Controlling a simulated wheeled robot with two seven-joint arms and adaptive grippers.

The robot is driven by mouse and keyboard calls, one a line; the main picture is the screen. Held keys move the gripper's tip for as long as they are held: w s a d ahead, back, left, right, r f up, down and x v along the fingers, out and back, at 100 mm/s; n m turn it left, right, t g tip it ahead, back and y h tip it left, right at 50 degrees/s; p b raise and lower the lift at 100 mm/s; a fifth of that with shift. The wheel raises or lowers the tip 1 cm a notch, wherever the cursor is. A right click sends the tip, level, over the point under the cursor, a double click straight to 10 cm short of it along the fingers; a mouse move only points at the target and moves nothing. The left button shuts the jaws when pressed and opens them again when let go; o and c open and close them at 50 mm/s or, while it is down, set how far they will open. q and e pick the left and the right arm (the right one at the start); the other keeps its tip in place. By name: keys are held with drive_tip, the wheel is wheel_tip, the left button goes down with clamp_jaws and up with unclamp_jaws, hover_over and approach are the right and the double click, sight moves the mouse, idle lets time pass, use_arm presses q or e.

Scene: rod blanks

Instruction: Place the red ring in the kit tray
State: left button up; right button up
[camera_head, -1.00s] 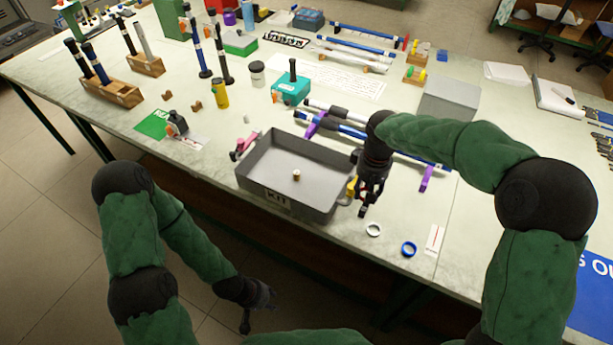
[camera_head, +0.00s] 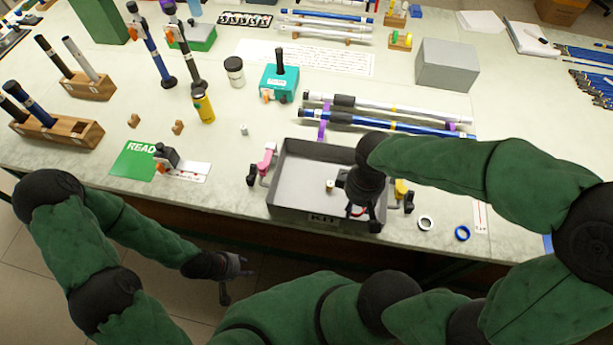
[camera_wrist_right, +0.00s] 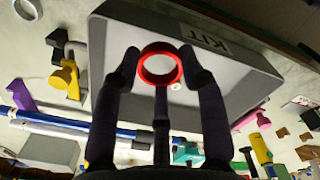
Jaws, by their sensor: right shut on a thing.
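The red ring (camera_wrist_right: 160,65) is held between the fingertips of my right gripper (camera_wrist_right: 162,72) in the right wrist view. In the head view my right gripper (camera_head: 360,212) points down over the right part of the grey kit tray (camera_head: 297,180), and only a sliver of red shows between its fingers. The tray's wall and KIT label also show behind the ring in the wrist view (camera_wrist_right: 262,80). The ring appears above the tray floor; its exact height is unclear. My left gripper (camera_head: 232,275) hangs low in front of the table, apart from the tray, its fingers unclear.
A small tan and white piece (camera_head: 330,186) stands in the tray. A white ring (camera_head: 425,223) and a blue ring (camera_head: 462,233) lie right of it. A pink clamp (camera_head: 265,163) and a yellow clamp (camera_head: 401,190) flank the tray. Long rods (camera_head: 390,123) lie behind it.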

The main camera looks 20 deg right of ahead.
drive_tip(key=shift+a+f, duration=0.1)
drive_tip(key=shift+a, duration=0.15)
drive_tip(key=b, duration=0.5)
approach(330, 183)
drive_tip(key=f, duration=0.4)
drive_tip(key=s+f, duration=0.1)
drive_tip(key=f, duration=0.1)
drive_tip(key=shift+f, duration=0.35)
drive_tip(key=shift+w+f, duration=0.3)
drive_tip(key=shift+f, duration=0.05)
drive_tip(key=shift+w+f+b, duration=0.2)
drive_tip(key=shift+f+b, duration=0.3)
drive_tip(key=shift+f, duration=1.15)
drive_tip(key=shift+f, duration=0.1)
